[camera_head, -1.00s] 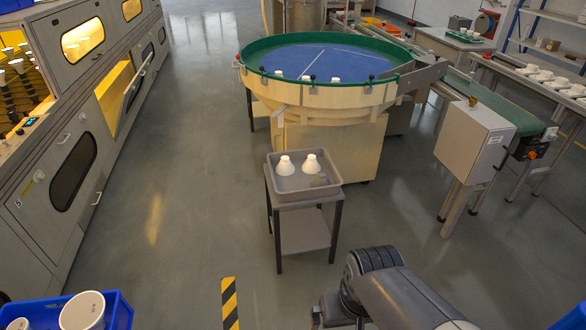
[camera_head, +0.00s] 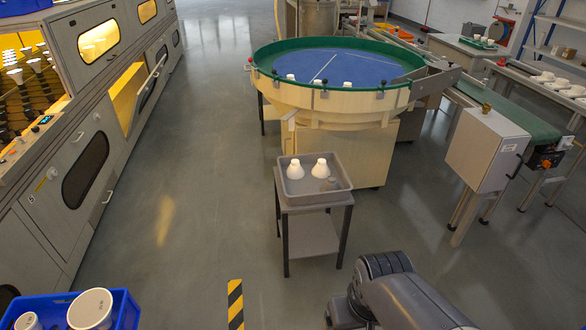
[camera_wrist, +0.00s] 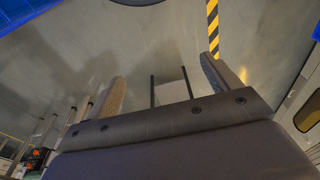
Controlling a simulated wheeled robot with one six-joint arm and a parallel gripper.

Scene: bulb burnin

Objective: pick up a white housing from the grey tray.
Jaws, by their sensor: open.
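The grey tray (camera_head: 337,195) sits on a small stand in the middle of the head view. Two white cone-shaped housings, the left one (camera_head: 295,170) and the right one (camera_head: 320,169), stand upright in it near its back. A small greyish item (camera_head: 329,184) lies near the tray's right side; I cannot tell what it is. My gripper (camera_wrist: 160,85) shows in the wrist view with its two fingers wide apart and nothing between them. It is well away from the tray. In the head view only my arm shows at the bottom right.
The round feeder table (camera_head: 330,116) with a green rim stands behind the tray. A grey box (camera_head: 485,147) and conveyor are to the right. A long machine (camera_head: 60,190) runs along the left. A blue bin (camera_head: 122,312) is at bottom left. The floor around the stand is clear.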

